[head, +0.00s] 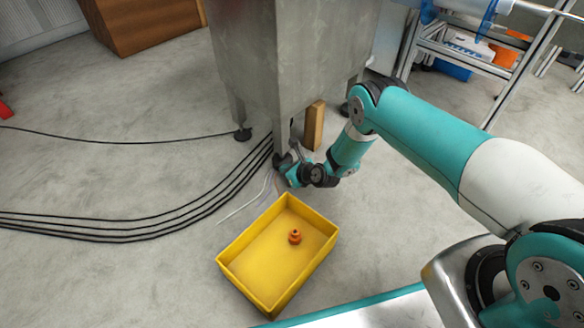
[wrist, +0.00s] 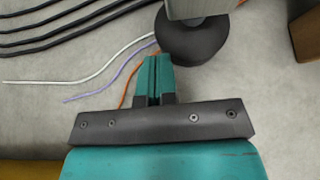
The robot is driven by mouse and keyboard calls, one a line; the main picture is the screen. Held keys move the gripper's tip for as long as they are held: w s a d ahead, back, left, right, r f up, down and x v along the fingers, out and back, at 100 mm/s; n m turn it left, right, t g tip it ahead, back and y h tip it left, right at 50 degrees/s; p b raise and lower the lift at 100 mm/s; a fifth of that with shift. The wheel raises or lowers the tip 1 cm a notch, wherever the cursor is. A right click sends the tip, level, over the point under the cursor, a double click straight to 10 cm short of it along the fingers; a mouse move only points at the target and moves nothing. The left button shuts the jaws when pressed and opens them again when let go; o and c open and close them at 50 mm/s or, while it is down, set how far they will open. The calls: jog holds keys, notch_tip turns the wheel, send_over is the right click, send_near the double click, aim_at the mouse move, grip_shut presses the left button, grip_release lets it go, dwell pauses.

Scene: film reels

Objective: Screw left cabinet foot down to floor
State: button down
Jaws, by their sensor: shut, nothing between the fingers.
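The grey metal cabinet (head: 255,60) stands on legs with round black feet. One foot (head: 242,134) shows at the far left leg in the head view. In the wrist view a round black foot (wrist: 193,42) sits under a metal leg, just beyond and right of my fingertips. My gripper (head: 284,163) is low at the near leg in the head view, which partly hides that leg's foot. In the wrist view my gripper (wrist: 153,62) has its teal fingers together with nothing held. Whether the fingertips touch the foot, I cannot tell.
Black cables (head: 150,220) run along the floor on the left, with thin white, violet and orange wires near the foot. A wooden block (head: 314,125) stands right of the near leg. A yellow bin (head: 245,245) with an orange part (head: 295,236) is in front.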

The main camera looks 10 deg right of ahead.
jog(key=shift+s+d+p, duration=0.35)
jog(key=shift+s+d, duration=0.5)
jog(key=shift+d, duration=0.1)
jog(key=shift+f, duration=0.1)
jog(key=shift+w+d+b, duration=1)
jog(key=shift+w+d, duration=0.05)
jog(key=shift+d, duration=0.3)
jog(key=shift+w+d, duration=0.35)
jog(key=shift+d, duration=0.1)
jog(key=shift+w+a+b, duration=0.15)
jog(key=shift+a+b, duration=0.1)
jog(key=shift+b, duration=0.15)
